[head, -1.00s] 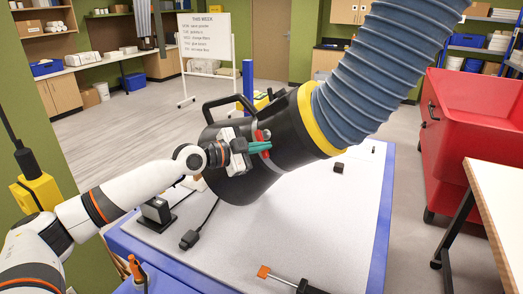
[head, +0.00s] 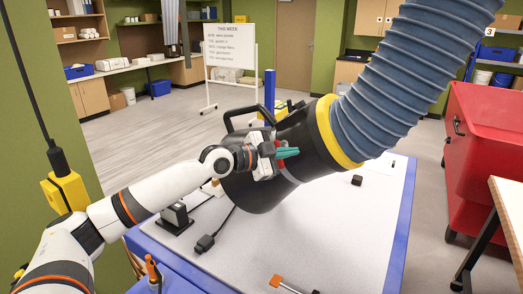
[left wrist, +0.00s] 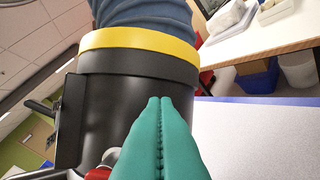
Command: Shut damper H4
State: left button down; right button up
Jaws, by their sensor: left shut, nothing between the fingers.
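A black fume hood nozzle (head: 262,190) with a yellow collar (head: 330,130) hangs over the table on a blue ribbed hose (head: 400,75). A small red part (head: 281,146), perhaps the damper's lever, shows on the nozzle beside my left gripper (head: 295,153). No H4 label is readable. The gripper's teal fingers are shut and empty, lying in front of the nozzle's side. In the left wrist view the closed fingertips (left wrist: 160,100) overlap the black duct (left wrist: 120,115) below the yellow collar. A red piece (left wrist: 97,174) and a grey knob sit at the bottom, partly hidden. My right gripper is not visible.
The pale table (head: 335,225) has a blue edge. On it are a black block (head: 357,180), a corded black connector (head: 205,243), a dark boxy device (head: 175,215) and an orange-tipped tool (head: 276,281). A red cart (head: 485,150) stands at right.

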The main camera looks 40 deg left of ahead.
pick_arm(q)
jog(key=b+v, duration=0.7)
jog(key=v, duration=0.2)
jog(key=shift+s+a+b, duration=0.25)
jog(key=shift+a+b, duration=0.1)
jog(key=shift+a, duration=0.05)
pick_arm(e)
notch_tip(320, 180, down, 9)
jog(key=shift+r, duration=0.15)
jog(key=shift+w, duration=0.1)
